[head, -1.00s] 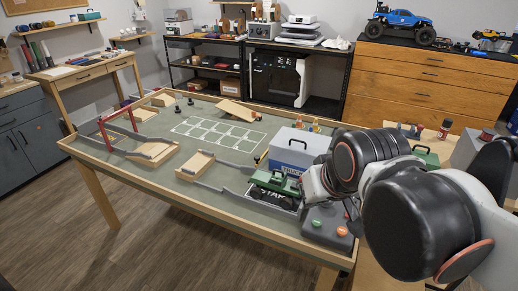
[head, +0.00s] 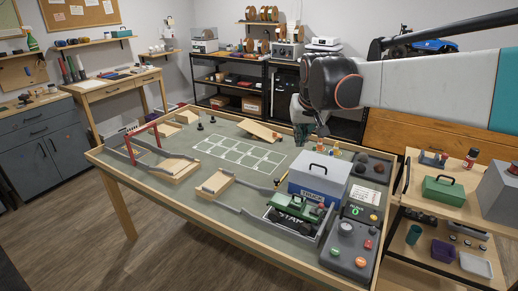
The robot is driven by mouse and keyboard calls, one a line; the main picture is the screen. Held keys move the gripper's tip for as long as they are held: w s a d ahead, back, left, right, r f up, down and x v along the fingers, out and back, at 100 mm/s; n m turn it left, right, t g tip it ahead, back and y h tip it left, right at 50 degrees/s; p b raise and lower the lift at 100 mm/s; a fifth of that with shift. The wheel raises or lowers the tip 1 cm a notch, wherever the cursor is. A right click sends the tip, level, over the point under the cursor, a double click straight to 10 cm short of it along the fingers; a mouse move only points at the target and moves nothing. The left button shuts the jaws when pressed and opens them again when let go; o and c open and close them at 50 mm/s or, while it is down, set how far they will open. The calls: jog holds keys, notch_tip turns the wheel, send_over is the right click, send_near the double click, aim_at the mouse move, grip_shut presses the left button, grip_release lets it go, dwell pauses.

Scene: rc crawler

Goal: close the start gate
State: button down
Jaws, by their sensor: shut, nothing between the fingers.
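A green crawler truck (head: 291,204) stands in the grey-walled start bay (head: 322,226), at the near right of the course table. Lettering reading START shows beside it. A small dark post with an orange tip (head: 276,184) stands at the bay's far left corner; I cannot tell whether it belongs to the start gate, and no gate bar is clear. A red arch (head: 143,141) stands over the track at the far left. My gripper (head: 318,136) hangs above the far side of the table, behind the blue-grey truck box, shut and empty, apart from the truck and bay.
The blue-grey box (head: 311,193) stands beside the bay. A control box (head: 350,240) with green and red buttons lies at the front right corner, with a display panel (head: 364,208) behind it. Wooden ramps (head: 176,170) stand left. A shelf cart (head: 450,203) stands right.

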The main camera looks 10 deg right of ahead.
jog(key=w+f+p, duration=0.1)
jog(key=w+f, duration=0.4)
jog(key=w, duration=0.3)
jog(key=w+f+g+p, duration=0.1)
jog(key=w+f, duration=0.3)
jog(key=w, duration=0.4)
jog(key=w+f+p, duration=0.1)
jog(key=w+f, duration=0.4)
jog(key=w, duration=0.4)
jog(key=w+f+b, duration=0.2)
jog(key=f, duration=0.7)
jog(key=w+f+m+b, duration=0.1)
jog(key=w+f+b, duration=0.1)
jog(key=f, duration=0.8)
jog(key=shift+a+f+g, duration=0.15)
jog(key=shift+a+g, duration=0.15)
jog(key=s+a, duration=1.4)
jog(key=s, duration=0.5)
jog(key=shift+s+a, duration=0.2)
jog(key=shift+s, duration=0.1)
